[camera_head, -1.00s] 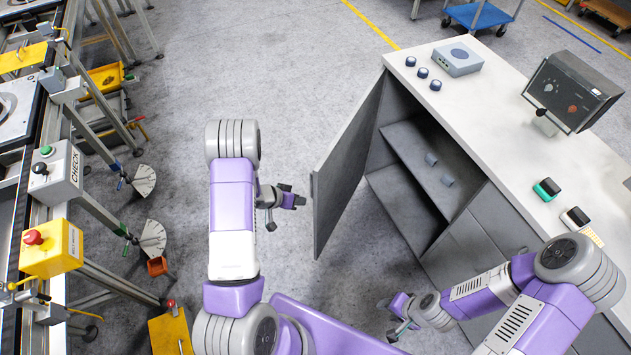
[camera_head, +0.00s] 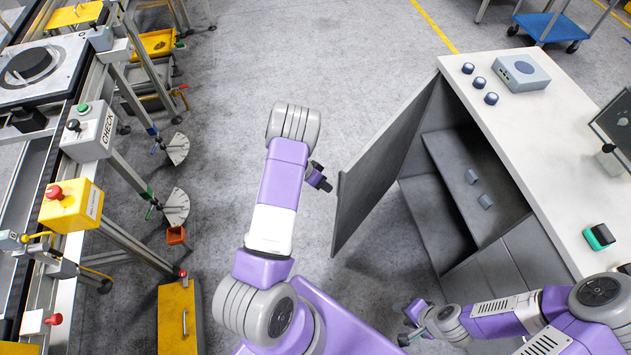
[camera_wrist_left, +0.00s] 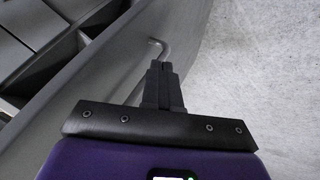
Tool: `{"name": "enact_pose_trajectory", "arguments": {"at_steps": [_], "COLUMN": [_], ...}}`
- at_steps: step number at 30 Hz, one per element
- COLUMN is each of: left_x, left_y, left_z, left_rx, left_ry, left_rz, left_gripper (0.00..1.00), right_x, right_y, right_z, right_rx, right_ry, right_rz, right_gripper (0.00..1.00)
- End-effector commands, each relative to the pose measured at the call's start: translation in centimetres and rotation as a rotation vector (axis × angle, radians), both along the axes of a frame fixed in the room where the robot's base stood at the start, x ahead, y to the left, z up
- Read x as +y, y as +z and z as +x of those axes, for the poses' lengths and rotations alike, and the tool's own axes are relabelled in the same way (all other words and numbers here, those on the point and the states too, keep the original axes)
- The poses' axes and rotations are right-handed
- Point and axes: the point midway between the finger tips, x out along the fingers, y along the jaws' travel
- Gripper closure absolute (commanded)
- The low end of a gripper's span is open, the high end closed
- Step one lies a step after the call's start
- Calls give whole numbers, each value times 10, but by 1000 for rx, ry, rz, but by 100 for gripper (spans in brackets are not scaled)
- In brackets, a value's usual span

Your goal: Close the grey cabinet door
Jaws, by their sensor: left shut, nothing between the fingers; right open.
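The grey cabinet door (camera_head: 385,165) stands wide open, swung out to the left of the cabinet (camera_head: 495,265). My left gripper (camera_head: 325,184) is just left of the door's free edge, on its outer side. In the left wrist view its fingers (camera_wrist_left: 160,72) are shut with nothing between them. Their tips are close to a bent handle (camera_wrist_left: 160,45) on the grey door panel (camera_wrist_left: 105,80); I cannot tell whether they touch. My right gripper (camera_head: 404,338) is open and empty, low in front of the cabinet, partly hidden by its own arm.
The open cabinet shows shelves with two small grey cylinders (camera_head: 471,176). Its white top (camera_head: 540,150) holds knobs, a grey box (camera_head: 521,73) and a green-black item (camera_head: 599,237). A machine line with a yellow box (camera_head: 70,205) runs along the left.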

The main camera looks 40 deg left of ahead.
Motion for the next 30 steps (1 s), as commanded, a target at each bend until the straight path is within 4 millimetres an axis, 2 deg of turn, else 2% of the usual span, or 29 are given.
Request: {"name": "enact_pose_trajectory", "arguments": {"at_steps": [1, 3, 9, 25, 28, 30], "left_x": [-8, -20, -38, -47, -60, -76], "left_y": [-6, -3, -2, -1, 0, 0], "left_z": [2, 1, -1, 2, 8, 15], "left_rx": [0, -1, -1, -2, -1, 0], "left_ry": [-1, 0, 2, 3, 11, 19], "left_rz": [-1, -2, -1, -1, -2, -3], "left_gripper": [100, 100, 100, 100, 100, 100], "right_x": [0, 0, 0, 0, 0, 0], "right_y": [-5, -7, -12, -10, -7, -3], "right_z": [0, 0, 0, 0, 0, 0], "right_rx": [0, 0, 0, 0, 0, 0], "right_ry": [0, 0, 0, 0, 0, 0], "right_rz": [0, 0, 0, 0, 0, 0], "right_gripper": [57, 57, 57, 57, 57, 57]}}
